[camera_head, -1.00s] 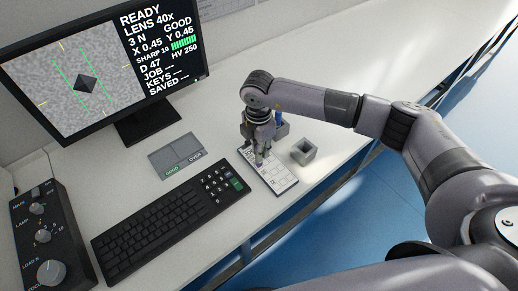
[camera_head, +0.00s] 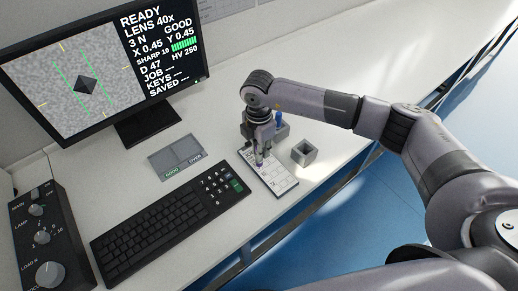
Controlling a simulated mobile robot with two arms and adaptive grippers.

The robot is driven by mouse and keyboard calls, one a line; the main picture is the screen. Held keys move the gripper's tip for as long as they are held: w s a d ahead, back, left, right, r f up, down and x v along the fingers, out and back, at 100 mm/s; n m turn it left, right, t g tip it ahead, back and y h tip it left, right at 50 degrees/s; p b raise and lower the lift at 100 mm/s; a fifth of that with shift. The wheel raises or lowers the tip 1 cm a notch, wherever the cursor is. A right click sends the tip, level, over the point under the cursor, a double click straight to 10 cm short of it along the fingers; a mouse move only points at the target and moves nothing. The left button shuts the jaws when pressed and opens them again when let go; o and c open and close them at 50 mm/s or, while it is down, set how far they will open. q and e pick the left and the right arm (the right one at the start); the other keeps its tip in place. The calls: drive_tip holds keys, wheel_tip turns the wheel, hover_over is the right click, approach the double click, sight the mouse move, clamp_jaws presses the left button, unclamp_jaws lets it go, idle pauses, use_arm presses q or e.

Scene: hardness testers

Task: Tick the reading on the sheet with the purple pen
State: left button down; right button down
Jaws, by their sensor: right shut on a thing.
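My right gripper (camera_head: 262,146) is shut on the purple pen (camera_head: 260,161), which points down over the sheet; only a small purple part shows below the fingers. The white sheet (camera_head: 280,182) with printed boxes lies on the bench to the right of the keyboard. The pen is over the sheet's far part; whether its tip touches the paper is too small to tell. The monitor (camera_head: 100,62) shows READY, D 47 and HV 250, with a dark diamond between green lines. My left gripper is not in view.
A grey square cup (camera_head: 304,153) stands right of the sheet, and a holder with a blue item (camera_head: 280,122) stands behind it. The keyboard (camera_head: 165,225), a grey GOOD/OVER tray (camera_head: 176,158) and a knob panel (camera_head: 42,240) fill the left. The bench's front edge runs close by the sheet.

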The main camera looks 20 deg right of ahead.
drive_tip(key=shift+r+p, duration=2.1)
drive_tip(key=shift+r, duration=0.95)
